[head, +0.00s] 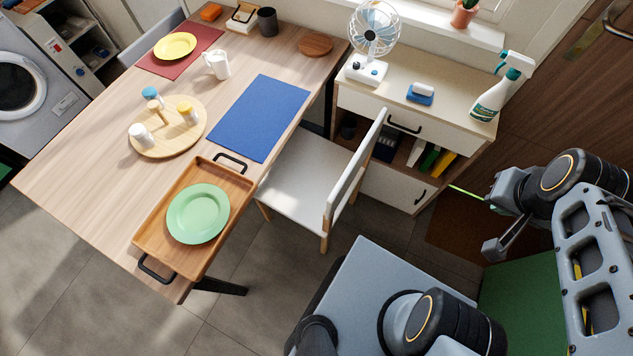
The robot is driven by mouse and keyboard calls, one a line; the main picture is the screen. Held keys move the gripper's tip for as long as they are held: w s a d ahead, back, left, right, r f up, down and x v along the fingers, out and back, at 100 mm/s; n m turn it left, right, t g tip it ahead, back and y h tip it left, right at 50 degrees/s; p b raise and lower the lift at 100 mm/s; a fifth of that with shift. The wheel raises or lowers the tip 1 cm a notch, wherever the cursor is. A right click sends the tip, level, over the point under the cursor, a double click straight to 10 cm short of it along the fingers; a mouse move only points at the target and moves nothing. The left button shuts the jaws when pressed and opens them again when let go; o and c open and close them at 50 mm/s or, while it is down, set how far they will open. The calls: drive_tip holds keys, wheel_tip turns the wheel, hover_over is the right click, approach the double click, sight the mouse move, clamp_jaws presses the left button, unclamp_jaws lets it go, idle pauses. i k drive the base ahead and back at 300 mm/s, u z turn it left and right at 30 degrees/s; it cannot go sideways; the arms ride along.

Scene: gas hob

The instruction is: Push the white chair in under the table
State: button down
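The white chair (298,185) stands at the right side of the wooden table (90,150). Its seat's left edge is close to the table edge; I cannot tell how far it reaches under. Its white backrest (345,185) is on the right side, away from the table, and its wooden legs show below. My gripper (490,222) is well to the right of the chair, apart from it. Its two fingers look spread with nothing between them.
A cabinet (402,98) with a fan (372,35) and spray bottle (500,90) stands behind the chair. A wooden tray (150,235) with a green plate (198,214) lies at the table's near edge. Bare floor shows in front of the chair.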

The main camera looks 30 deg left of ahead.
sight(313, 178)
drive_tip(key=u, duration=1.6)
drive_tip(key=k, duration=0.4)
drive_tip(key=u, duration=1.05)
drive_tip(key=i, duration=0.6)
drive_tip(key=z, duration=1.45)
